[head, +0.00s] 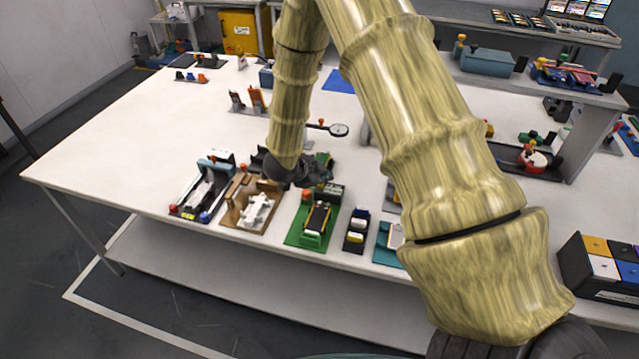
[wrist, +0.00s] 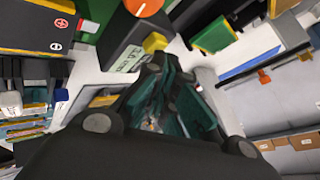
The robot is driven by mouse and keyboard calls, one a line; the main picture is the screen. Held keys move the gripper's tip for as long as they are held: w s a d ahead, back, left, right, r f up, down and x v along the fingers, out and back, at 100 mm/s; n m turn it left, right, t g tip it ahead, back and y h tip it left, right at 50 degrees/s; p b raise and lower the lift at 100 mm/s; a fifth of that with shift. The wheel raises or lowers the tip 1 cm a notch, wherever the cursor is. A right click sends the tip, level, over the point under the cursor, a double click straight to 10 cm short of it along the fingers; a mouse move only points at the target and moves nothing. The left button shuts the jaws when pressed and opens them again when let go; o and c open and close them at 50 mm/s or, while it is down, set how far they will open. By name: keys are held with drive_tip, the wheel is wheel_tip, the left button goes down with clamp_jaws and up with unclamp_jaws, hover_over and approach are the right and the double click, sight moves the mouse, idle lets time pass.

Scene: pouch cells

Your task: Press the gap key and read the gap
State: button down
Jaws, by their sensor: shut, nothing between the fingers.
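My gripper (head: 308,172) is shut and empty, low over the front part of the white table. In the wrist view its dark fingertips (wrist: 165,68) are right by a small yellow key (wrist: 155,42), probably the gap key. I cannot tell if they touch it. The key is at the edge of a dark box (wrist: 122,36). Beside it is a pale display (wrist: 127,63) with dark characters, too small and tilted to read surely. An orange knob (wrist: 143,7) with a white pointer is close by. In the head view the key and display cannot be made out.
A green fixture (head: 297,237) stands at the front edge, with a brown fixture (head: 240,212) and a dark fixture (head: 190,204) to its left. A round dial gauge (head: 339,130) is behind my gripper. The table's left part (head: 120,140) is mostly clear.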

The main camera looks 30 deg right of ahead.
sight(323, 185)
drive_tip(key=shift+r+p, duration=0.4)
drive_tip(key=shift+r, duration=0.3)
drive_tip(key=shift+r+p, duration=1.85)
drive_tip(key=shift+r, duration=0.65)
drive_tip(key=shift+r, duration=0.1)
